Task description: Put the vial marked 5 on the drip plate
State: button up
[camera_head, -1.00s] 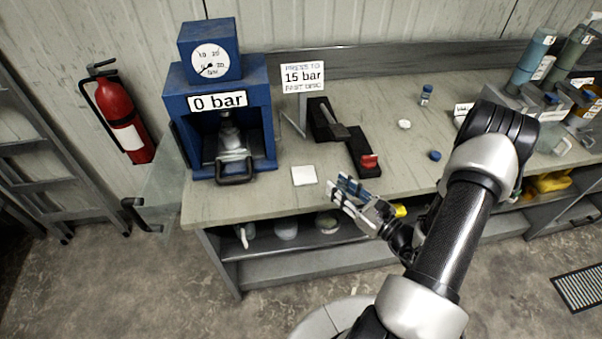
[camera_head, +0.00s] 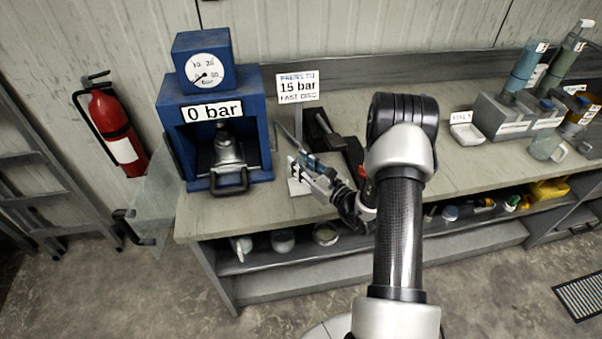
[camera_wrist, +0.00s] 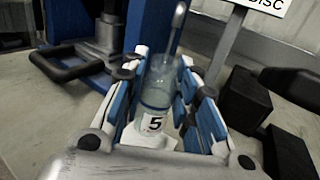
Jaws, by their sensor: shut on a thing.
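The vial marked 5 (camera_wrist: 157,92) is clear, with a white label bearing a 5. In the wrist view it is between the blue-and-white fingers of my gripper (camera_wrist: 163,58), which is shut on it. In the head view my gripper (camera_head: 301,166) is over the front of the bench; the vial is hard to make out there. A white square plate, which looks like the drip plate (camera_head: 297,188), is just below the fingertips and partly hidden by them. A white patch (camera_wrist: 148,138) shows below the vial in the wrist view. I cannot tell whether vial and plate touch.
The blue press (camera_head: 215,135) with its 0 bar sign stands left of my gripper. The 15 bar sign (camera_head: 298,87) and a dark device (camera_head: 322,135) are close behind it. A rack of containers (camera_head: 503,117) is at right.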

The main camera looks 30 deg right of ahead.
jog(key=shift+f+b, duration=0.55)
jog(key=shift+f, duration=1.15)
jog(key=shift+f, duration=0.1)
jog(key=shift+f, duration=0.15)
jog(key=o, duration=1)
jog(key=shift+r, duration=0.2)
